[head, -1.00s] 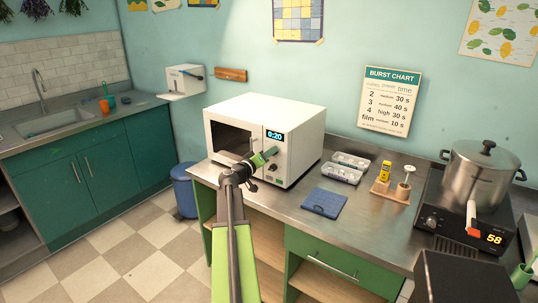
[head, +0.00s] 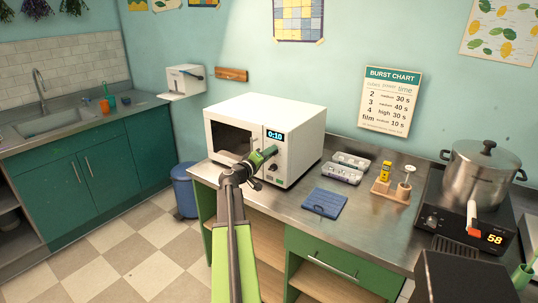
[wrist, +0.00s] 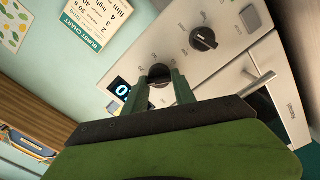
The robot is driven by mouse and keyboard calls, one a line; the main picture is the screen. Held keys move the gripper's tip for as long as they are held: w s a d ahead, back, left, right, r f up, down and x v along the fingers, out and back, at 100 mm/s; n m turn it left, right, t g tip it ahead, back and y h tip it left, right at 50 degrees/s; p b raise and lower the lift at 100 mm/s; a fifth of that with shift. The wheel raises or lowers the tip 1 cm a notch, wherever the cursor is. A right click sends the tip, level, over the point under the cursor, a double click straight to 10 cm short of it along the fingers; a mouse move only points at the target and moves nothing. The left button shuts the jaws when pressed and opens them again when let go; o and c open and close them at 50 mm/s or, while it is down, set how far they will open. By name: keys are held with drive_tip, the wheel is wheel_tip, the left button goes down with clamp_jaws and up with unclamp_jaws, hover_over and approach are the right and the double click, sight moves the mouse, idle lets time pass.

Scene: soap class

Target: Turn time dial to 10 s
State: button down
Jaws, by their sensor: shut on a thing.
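A white microwave (head: 262,110) stands on the steel counter. Its display (head: 275,135) reads 0:10 in the head view; in the wrist view the display (wrist: 121,88) is partly hidden. My gripper (head: 269,152) is at the control panel just below the display. In the wrist view its two green fingers are shut on the dark time dial (wrist: 158,72), one on each side. A second dark dial (wrist: 203,39) on the panel is free, apart from the fingers.
A burst chart (head: 389,101) hangs on the wall, with its film line giving medium, 10 s. Right of the microwave are an open case (head: 346,170), a blue cloth (head: 325,203), a wooden holder (head: 391,190), and a pot (head: 484,178) on a hot plate reading 58.

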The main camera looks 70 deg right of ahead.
drive_tip(key=c, duration=1.1)
unclamp_jaws()
drive_tip(key=shift+o, duration=0.2)
drive_tip(key=shift+a, duration=0.15)
drive_tip(key=v, duration=1.7)
drive_tip(key=shift+w+a, duration=0.1)
